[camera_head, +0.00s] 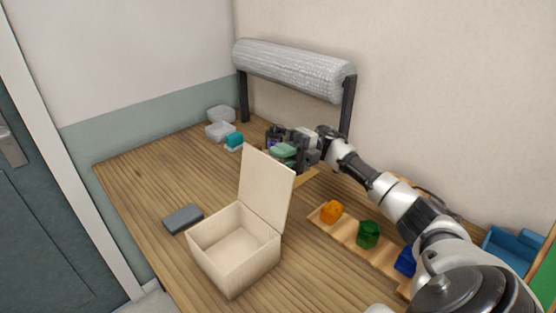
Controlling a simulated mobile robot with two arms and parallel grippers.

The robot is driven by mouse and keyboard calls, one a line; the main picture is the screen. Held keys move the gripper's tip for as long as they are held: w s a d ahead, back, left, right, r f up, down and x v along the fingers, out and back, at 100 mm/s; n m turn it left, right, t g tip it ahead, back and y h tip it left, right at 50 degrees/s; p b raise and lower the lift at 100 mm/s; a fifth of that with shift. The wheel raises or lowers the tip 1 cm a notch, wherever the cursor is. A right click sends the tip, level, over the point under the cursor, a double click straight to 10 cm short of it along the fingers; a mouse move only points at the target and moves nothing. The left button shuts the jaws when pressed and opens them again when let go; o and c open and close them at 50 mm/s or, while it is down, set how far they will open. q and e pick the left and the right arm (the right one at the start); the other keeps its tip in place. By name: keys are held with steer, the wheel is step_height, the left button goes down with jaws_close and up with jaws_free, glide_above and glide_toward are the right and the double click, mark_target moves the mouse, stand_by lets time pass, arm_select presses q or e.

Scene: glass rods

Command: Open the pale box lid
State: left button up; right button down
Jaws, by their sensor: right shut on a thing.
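The pale wooden box (208,238) stands on the wooden table, empty as far as I can see. Its lid (265,188) stands up open at the back edge, leaning slightly backward. My right arm reaches in from the right, and its gripper (286,148) is behind the lid's upper edge, apart from it as far as I can tell. The gripper is shut on a dull green object (283,151), partly hidden by the fingers. My left gripper is not in view.
A dark grey block (182,219) lies left of the box. A wooden strip holds orange (331,211), green (368,234) and blue (405,262) pieces. Clear containers (220,130) and a teal block (234,140) sit behind. A bubble-wrap roll (295,68) stands at the back.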

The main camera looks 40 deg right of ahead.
steer(key=c, duration=1.1)
jaws_free()
steer(key=b+v, duration=0.5)
steer(key=v, duration=0.5)
steer(key=shift+d+f+b, duration=0.15)
steer(key=shift+d+b, duration=0.25)
